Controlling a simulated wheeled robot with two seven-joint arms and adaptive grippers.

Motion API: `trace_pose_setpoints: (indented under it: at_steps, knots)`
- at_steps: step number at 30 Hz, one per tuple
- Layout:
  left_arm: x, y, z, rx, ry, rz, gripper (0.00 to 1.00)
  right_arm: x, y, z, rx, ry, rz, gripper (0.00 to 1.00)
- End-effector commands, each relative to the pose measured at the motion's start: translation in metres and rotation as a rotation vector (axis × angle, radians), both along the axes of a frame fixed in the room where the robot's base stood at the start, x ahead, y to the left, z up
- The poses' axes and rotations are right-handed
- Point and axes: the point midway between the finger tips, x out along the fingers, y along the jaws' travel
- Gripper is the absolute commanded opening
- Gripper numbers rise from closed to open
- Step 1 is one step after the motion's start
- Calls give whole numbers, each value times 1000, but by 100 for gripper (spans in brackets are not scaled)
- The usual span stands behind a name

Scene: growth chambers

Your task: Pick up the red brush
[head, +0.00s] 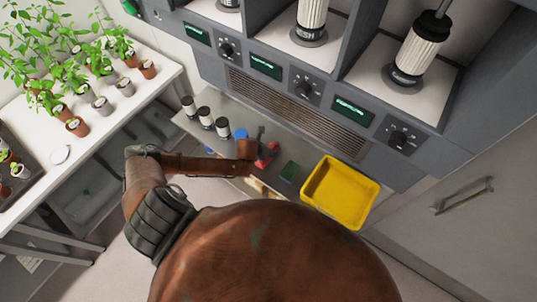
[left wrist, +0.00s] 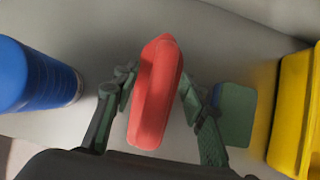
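The red brush (head: 267,155) lies on the grey shelf below the chambers, partly hidden by my left arm in the head view. In the left wrist view the red brush (left wrist: 155,95) sits between the two green fingers of my left gripper (left wrist: 160,85). The fingers are spread on either side of it. A small gap shows at the left finger; the right finger is very close to the brush. In the head view my left gripper (head: 262,148) is over the brush and small. My right gripper is not in view.
A yellow tray (head: 340,193) and a green block (head: 289,171) lie to the right of the brush. A blue-topped item (head: 240,133) stands close on the left, with several dark-topped jars (head: 206,117) beyond. Potted plants fill the white bench (head: 130,95) at left.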

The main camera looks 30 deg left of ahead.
Motion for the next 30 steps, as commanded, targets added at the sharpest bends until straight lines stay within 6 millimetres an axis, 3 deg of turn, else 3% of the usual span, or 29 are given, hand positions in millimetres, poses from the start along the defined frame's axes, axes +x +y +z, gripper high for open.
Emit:
trace_pose_setpoints:
  at_steps: [2, 19, 30]
  knots:
    - [0, 0, 0, 0, 0, 0, 39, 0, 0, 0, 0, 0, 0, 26]
    - [0, 0, 0, -1, 0, 0, 0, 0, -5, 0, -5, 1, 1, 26]
    - [0, 0, 1, -1, -1, 0, 0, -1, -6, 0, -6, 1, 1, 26]
